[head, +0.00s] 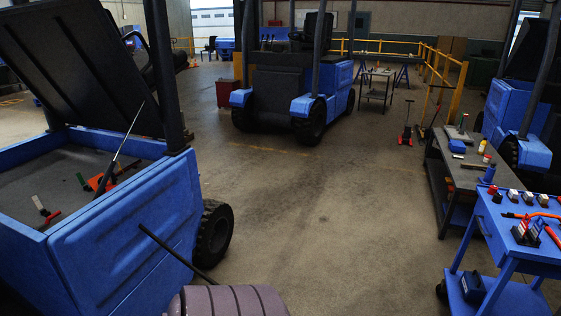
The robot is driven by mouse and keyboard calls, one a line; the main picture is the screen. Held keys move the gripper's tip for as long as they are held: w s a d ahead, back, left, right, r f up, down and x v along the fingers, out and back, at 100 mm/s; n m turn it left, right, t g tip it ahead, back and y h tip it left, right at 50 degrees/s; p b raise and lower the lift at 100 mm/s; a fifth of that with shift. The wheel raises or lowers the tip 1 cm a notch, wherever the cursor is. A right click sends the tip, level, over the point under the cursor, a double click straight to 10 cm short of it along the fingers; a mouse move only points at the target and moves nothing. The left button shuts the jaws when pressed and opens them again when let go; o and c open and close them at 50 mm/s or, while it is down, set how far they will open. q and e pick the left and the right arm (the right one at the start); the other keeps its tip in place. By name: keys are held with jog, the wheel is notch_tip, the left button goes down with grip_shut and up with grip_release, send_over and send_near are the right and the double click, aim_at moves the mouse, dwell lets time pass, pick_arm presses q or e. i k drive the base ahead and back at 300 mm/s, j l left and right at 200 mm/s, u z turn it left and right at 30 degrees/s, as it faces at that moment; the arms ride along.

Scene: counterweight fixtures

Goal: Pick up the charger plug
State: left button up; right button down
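I cannot pick out the charger plug for certain. On the blue cart (478,220) at the right edge lie an orange cable (537,215) and a dark block with red and white parts (526,232), which are too small to identify. In the open compartment of the blue forklift (125,235) at left, there is a small white-and-red piece (41,206) and an orange-red piece (97,182). Neither of my grippers shows in the head view.
A grey workbench (455,175) with bottles and a blue item stands behind the cart. A second blue forklift (333,88) stands at the back. A ribbed purple-grey object (228,301) is at the bottom edge. The concrete floor (330,210) between is clear.

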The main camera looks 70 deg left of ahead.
aim_at(108, 188)
jog(key=u, duration=3.55)
jog(key=i+l+u, duration=0.15)
jog(key=u, duration=0.3)
jog(key=l+u, duration=0.25)
jog(key=u, duration=0.15)
jog(key=i, duration=0.05)
